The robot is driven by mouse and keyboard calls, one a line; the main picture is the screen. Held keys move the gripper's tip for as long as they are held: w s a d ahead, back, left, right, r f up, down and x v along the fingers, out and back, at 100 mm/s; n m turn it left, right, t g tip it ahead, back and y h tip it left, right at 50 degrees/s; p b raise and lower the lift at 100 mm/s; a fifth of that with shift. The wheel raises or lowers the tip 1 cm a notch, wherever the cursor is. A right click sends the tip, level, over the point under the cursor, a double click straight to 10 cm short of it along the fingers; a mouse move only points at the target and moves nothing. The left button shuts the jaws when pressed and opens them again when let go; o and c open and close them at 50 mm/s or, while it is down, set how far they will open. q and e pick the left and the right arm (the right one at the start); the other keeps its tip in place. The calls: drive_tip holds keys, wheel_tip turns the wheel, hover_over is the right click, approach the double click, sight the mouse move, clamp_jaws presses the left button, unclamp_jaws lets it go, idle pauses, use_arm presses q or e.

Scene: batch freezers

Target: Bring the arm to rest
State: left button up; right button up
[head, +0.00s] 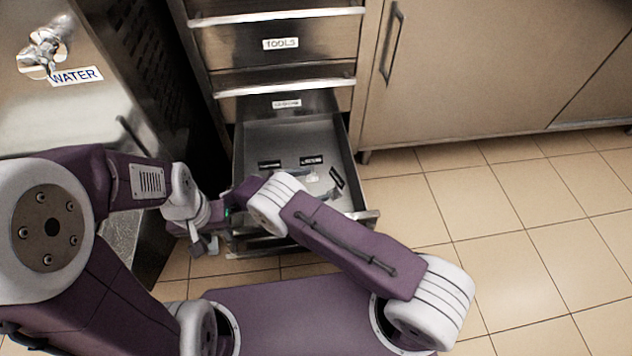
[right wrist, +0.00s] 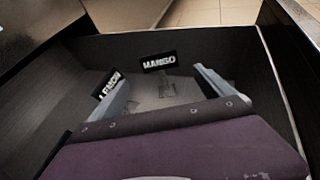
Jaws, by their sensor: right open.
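My right arm (head: 350,245) reaches from the lower right over an open drawer (head: 357,196), bent at the elbow.
The drawer holds dark labels, among them MANGO (right wrist: 160,62) and LEMON (right wrist: 106,86), and small pale items. A TOOLS drawer (head: 281,44) above is shut. A WATER machine (head: 76,76) stands left, a closed cabinet (head: 480,60) right. Tiled floor (head: 520,215) is clear at right.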

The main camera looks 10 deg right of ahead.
idle(0.3)
drive_tip(key=w+d+r+m+g+p, duration=0.25)
drive_tip(key=d+r, duration=0.25)
drive_tip(key=r, duration=0.4)
drive_tip(key=w+d+r+m+g+p, duration=0.1)
drive_tip(key=w+d+r+m+p, duration=0.15)
drive_tip(key=d+r, duration=0.5)
drive_tip(key=s+d+r+m+g+y+p, duration=0.2)
drive_tip(key=s+d+r+m+y, duration=0.2)
drive_tip(key=s+d+r, duration=0.4)
drive_tip(key=s+a+r+m+y+p, duration=0.1)
drive_tip(key=s+a+r+m+y, duration=0.1)
drive_tip(key=s+m+y, duration=0.35)
drive_tip(key=s+a+f+m+y, duration=0.1)
drive_tip(key=s+a+f+m, duration=0.15)
drive_tip(key=s, duration=0.35)
drive_tip(key=s+a+f+m+y, duration=0.2)
drive_tip(key=s+a+m, duration=0.2)
drive_tip(key=s, duration=0.2)
wheel_tip(320, 180, up, 38)
drive_tip(key=w+m+t+p, duration=0.1)
drive_tip(key=w+p, duration=0.1)
drive_tip(key=p, duration=3.6)
drive_tip(key=shift+w+a+f+m+t+p, duration=0.15)
drive_tip(key=shift+f+m+t+p, duration=0.1)
drive_tip(key=shift+m+t+p, duration=0.1)
